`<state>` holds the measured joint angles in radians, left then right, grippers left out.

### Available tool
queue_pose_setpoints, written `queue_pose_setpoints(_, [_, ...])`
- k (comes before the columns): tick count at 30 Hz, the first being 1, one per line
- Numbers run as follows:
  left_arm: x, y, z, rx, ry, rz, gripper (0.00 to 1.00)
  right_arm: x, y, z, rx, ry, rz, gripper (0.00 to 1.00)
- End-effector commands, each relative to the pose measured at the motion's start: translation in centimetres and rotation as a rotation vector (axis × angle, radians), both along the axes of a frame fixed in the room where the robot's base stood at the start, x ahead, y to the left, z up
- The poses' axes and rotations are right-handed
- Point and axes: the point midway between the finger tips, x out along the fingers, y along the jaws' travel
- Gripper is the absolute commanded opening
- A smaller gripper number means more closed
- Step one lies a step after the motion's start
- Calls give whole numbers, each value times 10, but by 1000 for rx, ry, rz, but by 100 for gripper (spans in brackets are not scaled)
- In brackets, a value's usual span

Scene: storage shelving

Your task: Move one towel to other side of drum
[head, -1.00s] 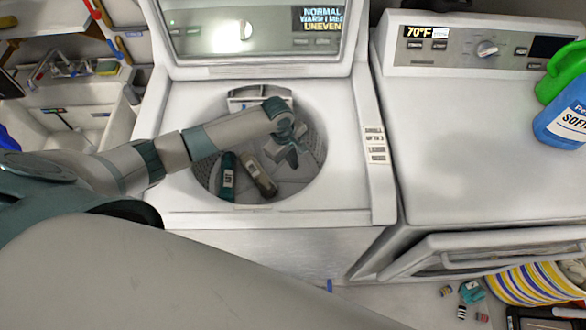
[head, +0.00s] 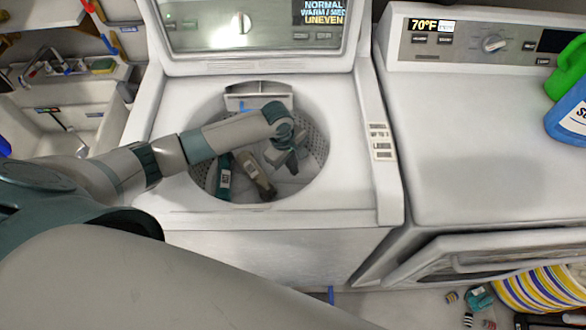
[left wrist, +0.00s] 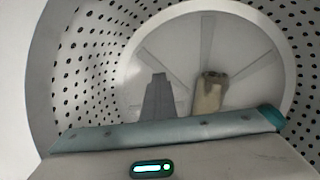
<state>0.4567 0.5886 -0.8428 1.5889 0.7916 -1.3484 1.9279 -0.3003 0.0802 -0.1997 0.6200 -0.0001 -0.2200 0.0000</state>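The teal towel (head: 223,178) lies at the left of the drum floor. The tan towel (head: 257,178) lies to its right, nearer the middle. My left gripper (head: 285,162) points down inside the drum opening, right of the tan towel, with its two dark fingers apart and nothing seen between them. In the left wrist view, a beige item (left wrist: 209,92), likely the tan towel, rests on the drum floor beside a dark grey shape. My right gripper is out of view.
The drum's rim and perforated wall (left wrist: 90,70) surround my left gripper closely. The raised lid (head: 250,30) stands behind. A dryer (head: 480,140) is at right, with a blue bottle (head: 568,115) on top. A sink (head: 65,110) is at left.

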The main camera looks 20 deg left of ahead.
Motion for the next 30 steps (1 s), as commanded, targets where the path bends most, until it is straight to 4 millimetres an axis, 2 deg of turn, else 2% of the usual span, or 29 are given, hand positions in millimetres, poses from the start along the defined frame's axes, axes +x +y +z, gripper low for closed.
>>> queue_pose_setpoints(24, [0, 0, -12, 0, 1, 1, 1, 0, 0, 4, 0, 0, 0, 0])
queue_pose_setpoints(30, [0, 0, -12, 0, 0, 0, 48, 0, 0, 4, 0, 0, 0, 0])
